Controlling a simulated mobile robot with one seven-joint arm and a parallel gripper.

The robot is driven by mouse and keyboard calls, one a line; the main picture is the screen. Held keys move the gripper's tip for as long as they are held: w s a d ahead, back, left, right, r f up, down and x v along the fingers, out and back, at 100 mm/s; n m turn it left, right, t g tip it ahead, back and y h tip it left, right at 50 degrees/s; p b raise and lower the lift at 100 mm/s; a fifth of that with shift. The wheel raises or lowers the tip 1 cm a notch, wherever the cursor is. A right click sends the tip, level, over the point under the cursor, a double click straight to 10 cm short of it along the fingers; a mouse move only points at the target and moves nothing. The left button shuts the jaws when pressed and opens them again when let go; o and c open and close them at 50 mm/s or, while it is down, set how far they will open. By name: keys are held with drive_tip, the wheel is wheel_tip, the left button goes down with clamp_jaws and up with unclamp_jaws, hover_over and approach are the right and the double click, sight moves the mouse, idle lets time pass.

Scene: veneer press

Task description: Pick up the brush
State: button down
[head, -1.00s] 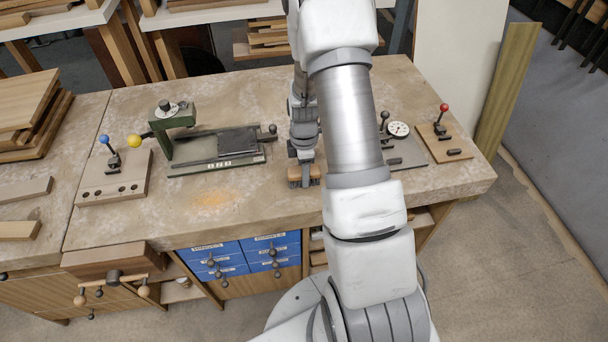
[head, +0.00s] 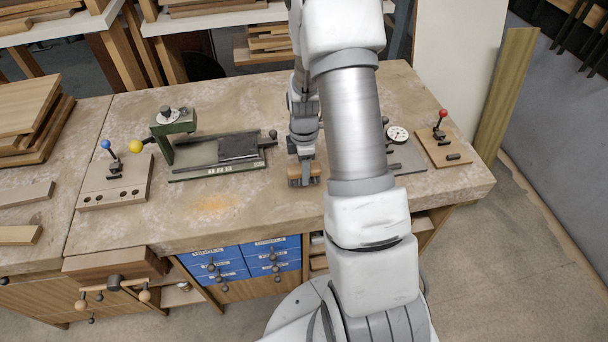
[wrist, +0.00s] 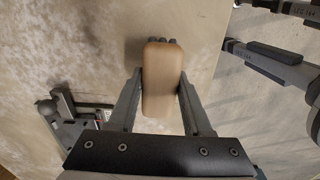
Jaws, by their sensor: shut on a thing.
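The brush (wrist: 162,82) has a tan wooden body with rounded ends and a few dark tufts showing at its far end in the wrist view. My gripper (wrist: 161,88) is shut on it, one finger on each long side. In the head view the brush (head: 304,170) shows at the tip of my gripper (head: 303,164), over the bench near its front edge. My forearm stands just to the right of it. Whether the bristles touch the bench top cannot be told.
A dial gauge (head: 397,134) and a red-knobbed lever board (head: 445,148) stand on the right. An orange dust patch (head: 213,204) lies on clear bench in front.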

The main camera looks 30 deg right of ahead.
drive_tip(key=s+d+r, duration=0.7)
drive_tip(key=d+r, duration=0.1)
drive_tip(key=d, duration=0.1)
drive_tip(key=shift+s+r, duration=0.15)
drive_tip(key=shift+s, duration=0.1)
